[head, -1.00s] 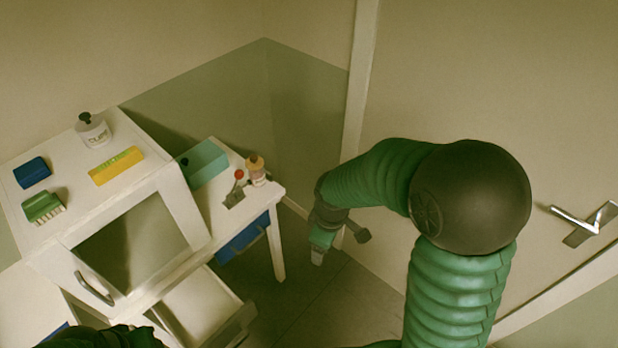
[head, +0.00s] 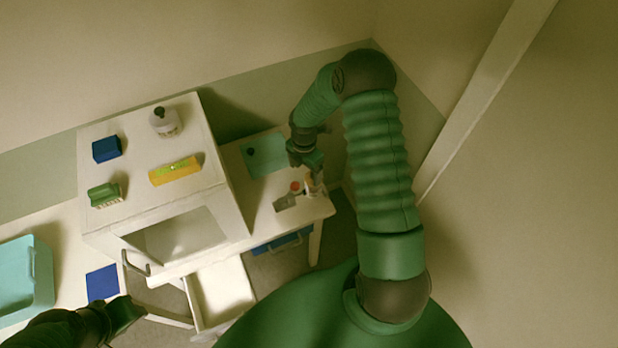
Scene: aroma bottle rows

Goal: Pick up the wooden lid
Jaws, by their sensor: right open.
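A small bottle (head: 312,189) with a pale body stands at the right end of the white side table. Its wooden lid is mostly hidden behind my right gripper, so I cannot tell its exact position. My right gripper (head: 312,173) is open and points down at the top of the bottle. I cannot tell whether its fingers touch the lid. My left gripper (head: 126,313) is low at the left, far from the bottle, and its jaws are not clear.
A red-topped item (head: 295,186) on a grey piece (head: 287,201) stands just left of the bottle. The white cabinet (head: 140,120) holds a white bottle (head: 164,122), yellow box (head: 174,171), blue block (head: 106,149) and green brush (head: 104,195).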

